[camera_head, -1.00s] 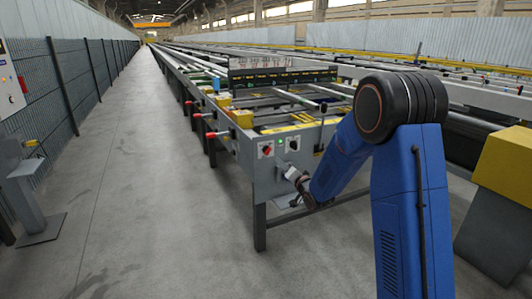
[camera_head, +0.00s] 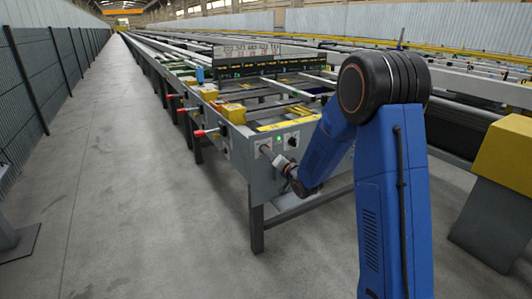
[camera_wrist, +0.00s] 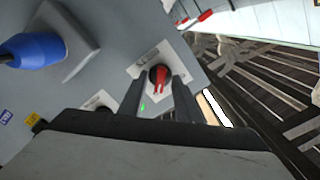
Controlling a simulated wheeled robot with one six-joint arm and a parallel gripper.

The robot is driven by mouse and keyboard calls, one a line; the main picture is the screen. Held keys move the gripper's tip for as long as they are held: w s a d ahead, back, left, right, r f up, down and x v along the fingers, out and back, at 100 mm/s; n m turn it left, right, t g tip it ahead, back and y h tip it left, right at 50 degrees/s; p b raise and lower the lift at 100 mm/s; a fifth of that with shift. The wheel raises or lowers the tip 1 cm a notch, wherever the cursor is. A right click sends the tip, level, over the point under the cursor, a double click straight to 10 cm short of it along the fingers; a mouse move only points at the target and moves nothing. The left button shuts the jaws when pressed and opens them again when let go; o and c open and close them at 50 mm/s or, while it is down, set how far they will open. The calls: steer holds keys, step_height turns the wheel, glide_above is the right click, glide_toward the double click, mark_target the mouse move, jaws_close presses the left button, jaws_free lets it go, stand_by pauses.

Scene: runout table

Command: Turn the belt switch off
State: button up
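The red belt switch (camera_wrist: 158,76) is a rotary knob on a pale square plate on the grey panel, seen in the wrist view. My gripper (camera_wrist: 159,88) is open, with one dark finger on each side of the knob. A gap shows between the knob and the fingers; I cannot tell whether either touches it. In the head view my gripper (camera_head: 269,154) is at the left part of the table's end panel (camera_head: 240,160) and hides the switch. The label by the knob is too blurred to read.
A green light (camera_wrist: 142,106) and a second knob (camera_wrist: 100,100) sit near the switch. A blue plug (camera_wrist: 35,50) juts from the panel. Red-tipped parts (camera_head: 200,132) stick out along the table's left side. The walkway (camera_head: 110,190) at left is clear.

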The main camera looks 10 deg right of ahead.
jaws_close()
steer(key=shift+n, duration=8.9)
